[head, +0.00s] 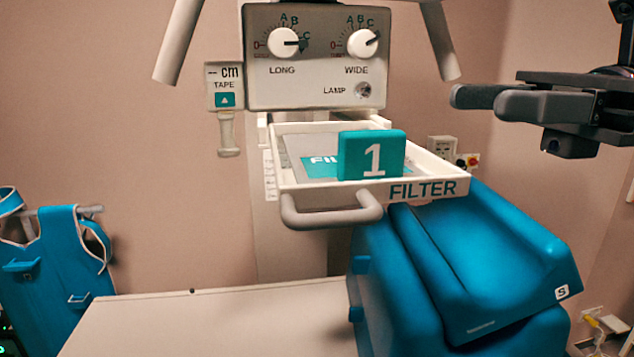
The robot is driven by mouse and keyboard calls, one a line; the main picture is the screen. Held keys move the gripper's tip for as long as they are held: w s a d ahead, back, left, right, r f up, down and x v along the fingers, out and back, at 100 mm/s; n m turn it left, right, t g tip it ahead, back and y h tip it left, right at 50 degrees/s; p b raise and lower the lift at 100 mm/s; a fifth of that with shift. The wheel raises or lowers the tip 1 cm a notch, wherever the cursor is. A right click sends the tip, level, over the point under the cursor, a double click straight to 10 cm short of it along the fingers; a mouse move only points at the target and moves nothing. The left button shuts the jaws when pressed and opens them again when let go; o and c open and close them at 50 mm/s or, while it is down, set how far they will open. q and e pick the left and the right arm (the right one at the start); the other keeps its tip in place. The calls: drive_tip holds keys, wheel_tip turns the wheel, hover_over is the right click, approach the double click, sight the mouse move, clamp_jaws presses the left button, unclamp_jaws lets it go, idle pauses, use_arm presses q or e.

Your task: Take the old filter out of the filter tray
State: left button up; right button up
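The filter tray (432,188) is a white tray pulled out below the control panel, marked FILTER on its front, with a grey loop handle (332,215). A teal filter block (358,145) with a white 1 stands upright in the tray near its front. It hides part of a teal label on the tray floor. My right gripper (476,102) is at the upper right, above and to the right of the tray, apart from the block. Its two dark fingers point left, look spread, and hold nothing. My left gripper is out of view.
The control panel (315,84) with two knobs overhangs the tray's back. A tape holder (225,88) hangs left of it. Blue cushions (480,260) rise below and right of the tray. A pale table top (210,325) lies below. A blue apron (50,260) hangs at left.

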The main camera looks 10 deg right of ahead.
sight(405, 134)
drive_tip(key=a, duration=0.1)
drive_tip(key=a+f+p, duration=0.1)
drive_tip(key=a, duration=0.2)
drive_tip(key=shift+w+a+f, duration=0.3)
drive_tip(key=shift+w+f, duration=0.05)
drive_tip(key=a+p, duration=0.3)
drive_tip(key=a, duration=0.1)
drive_tip(key=shift+a+f, duration=0.1)
drive_tip(key=shift+f, duration=0.2)
drive_tip(key=shift+a+f, duration=0.1)
drive_tip(key=shift+a, duration=0.05)
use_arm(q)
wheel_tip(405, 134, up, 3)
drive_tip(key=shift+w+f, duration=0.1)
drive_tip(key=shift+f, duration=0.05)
use_arm(e)
drive_tip(key=shift+d, duration=0.2)
drive_tip(key=shift+c, duration=1.3)
clamp_jaws()
